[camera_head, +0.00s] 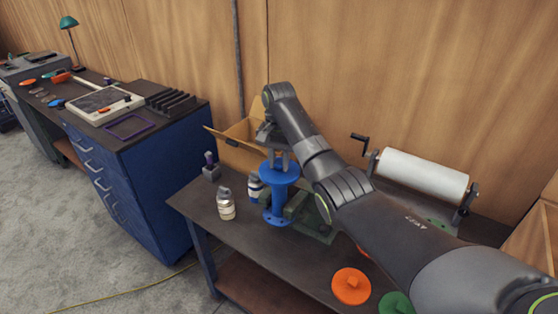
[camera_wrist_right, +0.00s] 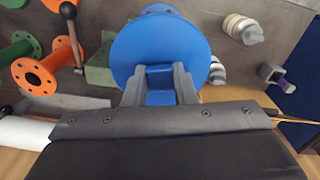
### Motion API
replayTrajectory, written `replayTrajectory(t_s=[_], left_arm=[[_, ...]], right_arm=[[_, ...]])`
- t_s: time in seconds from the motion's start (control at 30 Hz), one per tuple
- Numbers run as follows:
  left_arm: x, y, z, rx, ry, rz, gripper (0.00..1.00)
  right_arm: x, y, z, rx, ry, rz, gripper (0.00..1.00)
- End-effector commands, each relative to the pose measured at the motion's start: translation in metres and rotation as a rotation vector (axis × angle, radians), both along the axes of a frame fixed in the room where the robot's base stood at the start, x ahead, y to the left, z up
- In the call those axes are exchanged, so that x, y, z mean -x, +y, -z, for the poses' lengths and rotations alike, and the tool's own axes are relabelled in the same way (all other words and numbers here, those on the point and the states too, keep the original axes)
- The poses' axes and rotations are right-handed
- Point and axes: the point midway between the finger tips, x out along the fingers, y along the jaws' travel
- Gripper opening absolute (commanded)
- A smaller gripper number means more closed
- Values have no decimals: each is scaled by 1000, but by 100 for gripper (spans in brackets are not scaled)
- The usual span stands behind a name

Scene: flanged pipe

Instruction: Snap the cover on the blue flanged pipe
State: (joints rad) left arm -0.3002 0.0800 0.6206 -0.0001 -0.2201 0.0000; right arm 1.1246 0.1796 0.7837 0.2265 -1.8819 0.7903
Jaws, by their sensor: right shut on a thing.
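The blue flanged pipe (camera_head: 278,199) stands upright on the workbench, its lower flange low beside a green vise. A round blue cover (camera_wrist_right: 160,45) with a knob fills the middle of the right wrist view. In the head view the blue cover (camera_head: 281,173) sits at the top of the pipe. I cannot tell whether it is fully seated or a small gap remains. My right gripper (camera_head: 279,160) points down from above, shut on the cover's knob; its fingers (camera_wrist_right: 159,87) also show in the wrist view. My left gripper is out of view.
An orange cover (camera_head: 351,286) and a green cover (camera_head: 395,304) lie at the bench front. The green vise (camera_head: 312,212) is right of the pipe. A white jar (camera_head: 226,206) and another jar (camera_head: 254,188) stand left. A cardboard box (camera_head: 238,149) and a paper roll (camera_head: 423,174) are behind.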

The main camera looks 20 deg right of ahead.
Motion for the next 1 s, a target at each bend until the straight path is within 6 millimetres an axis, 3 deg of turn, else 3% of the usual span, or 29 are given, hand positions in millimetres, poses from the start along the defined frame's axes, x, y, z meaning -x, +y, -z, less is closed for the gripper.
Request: replayTrajectory(t_s=[0.3, 0.33, 0.5, 0.7, 0.87, 1.0], left_arm=[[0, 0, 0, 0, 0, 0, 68], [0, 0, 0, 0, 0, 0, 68], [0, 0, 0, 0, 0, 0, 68], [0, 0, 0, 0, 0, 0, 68], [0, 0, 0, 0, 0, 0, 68], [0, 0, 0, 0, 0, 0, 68]], right_arm=[[0, 0, 0, 0, 0, 0, 3], [0, 0, 0, 0, 0, 0, 27], [0, 0, 0, 0, 0, 0, 49], [0, 0, 0, 0, 0, 0, 50], [0, 0, 0, 0, 0, 0, 71], [0, 0, 0, 0, 0, 0, 72]])
